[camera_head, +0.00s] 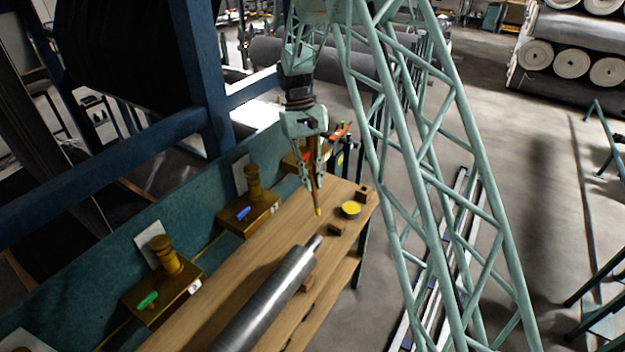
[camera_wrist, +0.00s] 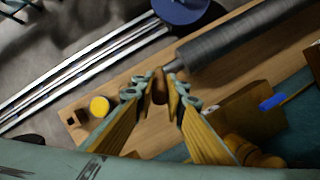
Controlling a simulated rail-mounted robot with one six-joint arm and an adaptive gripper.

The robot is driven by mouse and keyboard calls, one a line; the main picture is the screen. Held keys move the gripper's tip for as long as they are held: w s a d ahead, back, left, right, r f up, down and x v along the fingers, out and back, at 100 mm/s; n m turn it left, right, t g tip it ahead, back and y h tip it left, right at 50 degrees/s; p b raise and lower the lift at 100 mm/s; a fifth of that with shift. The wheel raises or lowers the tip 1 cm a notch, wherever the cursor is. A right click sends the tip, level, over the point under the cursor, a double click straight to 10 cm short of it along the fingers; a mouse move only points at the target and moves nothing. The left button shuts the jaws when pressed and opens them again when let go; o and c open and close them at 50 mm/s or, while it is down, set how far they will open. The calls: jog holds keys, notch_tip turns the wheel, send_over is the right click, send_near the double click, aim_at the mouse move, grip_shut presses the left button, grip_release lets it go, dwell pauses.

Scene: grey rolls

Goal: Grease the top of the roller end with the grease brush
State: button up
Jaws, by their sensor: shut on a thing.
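My gripper (camera_head: 314,183) is shut on a brown-handled grease brush (camera_head: 318,211), which hangs tip down above the wooden bench, its tip yellowish. In the wrist view the brush (camera_wrist: 159,88) shows end-on between the fingers. The metal roller (camera_head: 262,303) lies along the bench, and its narrower end (camera_head: 315,241) points toward the brush. In the head view the brush tip is beyond the roller end and apart from it. In the wrist view the roller end (camera_wrist: 174,66) appears just right of the brush. A round tin with yellow grease (camera_head: 350,209) stands right of the brush; it also shows in the wrist view (camera_wrist: 99,106).
A small wooden block (camera_head: 362,192) and a dark block (camera_head: 336,229) sit near the tin. Brass-coloured fixtures (camera_head: 250,205) with a blue and a green item line the bench's left side, against a teal panel (camera_head: 80,265). A blue frame (camera_head: 200,75) rises behind.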

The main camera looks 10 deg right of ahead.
aim_at(315, 193)
jog(key=shift+f+b, duration=0.6)
jog(key=shift+f, duration=1.15)
jog(key=shift+s+r, duration=0.1)
